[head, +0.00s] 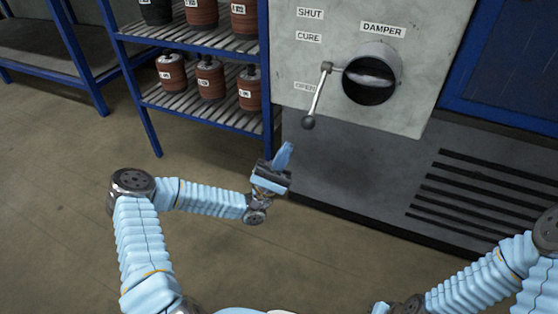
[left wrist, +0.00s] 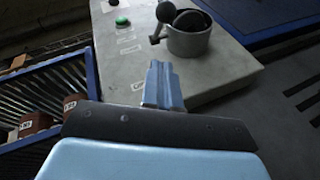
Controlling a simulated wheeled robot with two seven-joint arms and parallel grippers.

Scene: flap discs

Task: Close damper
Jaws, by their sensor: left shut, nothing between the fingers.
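The damper is a round grey pipe stub (head: 388,62) on a grey panel, with a pale flap visible inside its dark opening. Its lever (head: 317,95) hangs from a pivot left of the pipe and slants down to a dark ball knob (head: 308,122), just below the OPEN label (head: 305,87). SHUT and CURE labels sit above. My left gripper (head: 284,152) is shut and empty, below and left of the knob, apart from it. In the left wrist view its closed fingers (left wrist: 162,85) point towards the panel; the pipe (left wrist: 188,43) stands beyond. My right gripper is out of view.
A blue rack (head: 205,40) with several reddish-brown canisters stands left of the panel. A dark slotted plinth (head: 370,175) lies below the panel. A green button (left wrist: 123,20) shows on the panel in the left wrist view. Open floor (head: 70,190) lies at left.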

